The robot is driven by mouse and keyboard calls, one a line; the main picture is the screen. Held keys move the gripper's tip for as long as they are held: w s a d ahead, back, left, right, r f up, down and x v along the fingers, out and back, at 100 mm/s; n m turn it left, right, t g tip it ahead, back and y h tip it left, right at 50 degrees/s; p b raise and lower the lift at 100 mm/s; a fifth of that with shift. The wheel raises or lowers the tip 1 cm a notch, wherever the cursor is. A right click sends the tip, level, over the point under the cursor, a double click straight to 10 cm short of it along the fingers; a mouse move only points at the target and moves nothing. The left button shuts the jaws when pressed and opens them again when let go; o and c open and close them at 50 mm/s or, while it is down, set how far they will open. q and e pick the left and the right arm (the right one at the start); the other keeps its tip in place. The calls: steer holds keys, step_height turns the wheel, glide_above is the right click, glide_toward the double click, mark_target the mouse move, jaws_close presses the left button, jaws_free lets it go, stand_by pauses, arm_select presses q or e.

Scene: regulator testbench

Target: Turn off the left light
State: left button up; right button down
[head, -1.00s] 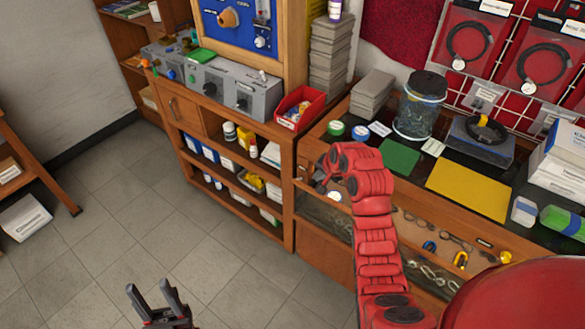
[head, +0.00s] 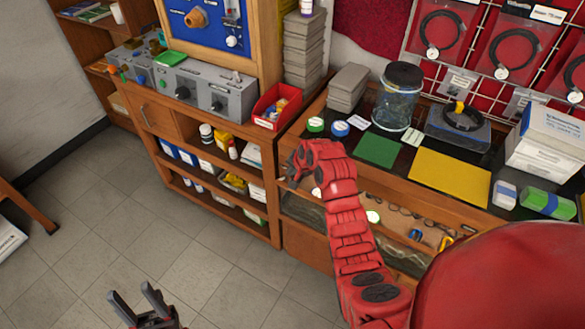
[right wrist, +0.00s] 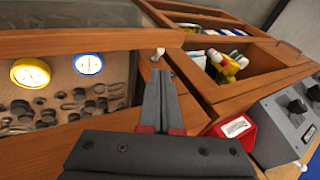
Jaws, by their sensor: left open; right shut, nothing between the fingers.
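A small pale knob or switch (right wrist: 158,54) shows on the wooden frame in the right wrist view, just beyond my right gripper's tips. My right gripper (right wrist: 162,74) is shut and empty, its fingers together over the wood. In the head view my right gripper (head: 293,166) is at the wooden counter's left front corner, partly hidden by its own red wrist. Contact with the knob cannot be told. My left gripper (head: 131,292) is open and empty above the floor.
The glass-fronted counter holds a yellow mat (head: 450,178), a green mat (head: 377,150) and a jar (head: 398,97). Left of it are open shelves, a red bin (head: 277,107) and grey control boxes (head: 214,90).

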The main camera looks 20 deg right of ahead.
steer(key=p, duration=0.1)
glide_above(283, 178)
steer(key=s, duration=0.4)
step_height(283, 178, down, 6)
steer(key=shift+x, duration=1.1)
steer(key=shift+w+a+f, duration=0.2)
